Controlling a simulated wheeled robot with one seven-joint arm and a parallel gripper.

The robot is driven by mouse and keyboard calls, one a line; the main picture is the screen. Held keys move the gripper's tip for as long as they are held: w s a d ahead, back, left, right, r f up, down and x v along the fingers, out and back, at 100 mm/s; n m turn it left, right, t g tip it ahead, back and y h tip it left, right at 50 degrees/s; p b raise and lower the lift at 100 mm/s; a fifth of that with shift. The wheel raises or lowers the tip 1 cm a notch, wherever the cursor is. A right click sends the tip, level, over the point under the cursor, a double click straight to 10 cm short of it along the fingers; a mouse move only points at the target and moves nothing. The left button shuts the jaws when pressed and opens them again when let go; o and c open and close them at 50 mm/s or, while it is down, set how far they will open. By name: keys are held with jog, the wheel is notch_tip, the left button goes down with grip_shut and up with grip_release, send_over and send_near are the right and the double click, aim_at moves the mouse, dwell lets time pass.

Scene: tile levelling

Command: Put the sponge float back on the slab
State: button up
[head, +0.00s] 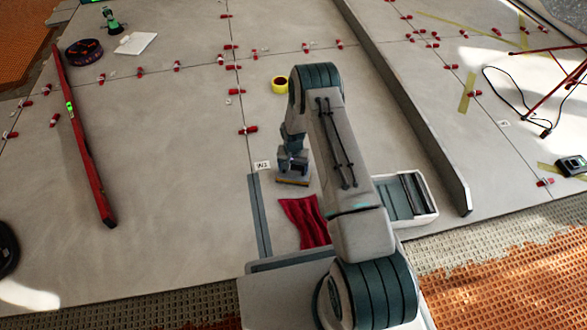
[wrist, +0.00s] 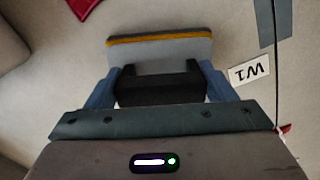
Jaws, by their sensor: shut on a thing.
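The sponge float has a grey plate with an orange-yellow layer and a black handle. It shows in the wrist view (wrist: 160,50) and, small, in the head view (head: 293,181). My gripper (head: 292,163) is shut on the black handle, with a blue finger at each side in the wrist view (wrist: 158,86). The float is low over or on the grey slab (head: 190,160); I cannot tell whether it touches. A white W1 label (head: 262,166) lies on the slab just left of the float; it is also in the wrist view (wrist: 249,70).
A red cloth (head: 304,222) lies just in front of the float. A grey strip (head: 259,215) lies left of the cloth. A white tray (head: 428,218) stands right of my arm. A yellow tape roll (head: 280,85) is behind. A long red level (head: 85,145) lies left; open slab between.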

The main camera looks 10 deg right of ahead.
jog(key=shift+f, duration=0.1)
jog(key=o, duration=1.3)
